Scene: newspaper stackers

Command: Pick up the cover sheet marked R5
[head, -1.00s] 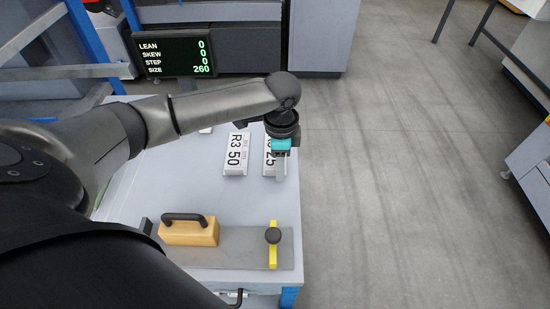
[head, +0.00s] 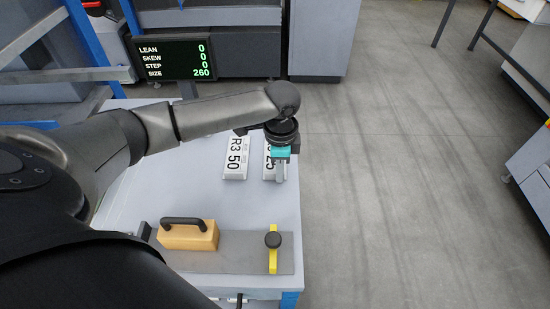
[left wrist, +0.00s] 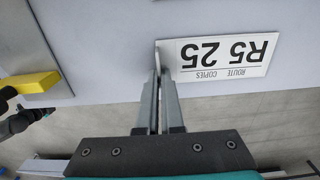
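The cover sheet marked R5 (head: 268,169) lies on the grey table, mostly hidden by my left gripper in the head view. In the left wrist view the sheet (left wrist: 222,57) is a white plate reading "R5 25", upside down.
A sheet marked R3 50 (head: 235,160) lies left of R5. Nearer, a grey plate (head: 240,240) carries a yellow block with a black handle (head: 188,236) and a yellow bar with a black knob (head: 273,258). A display (head: 172,59) stands behind. The table's right edge is close.

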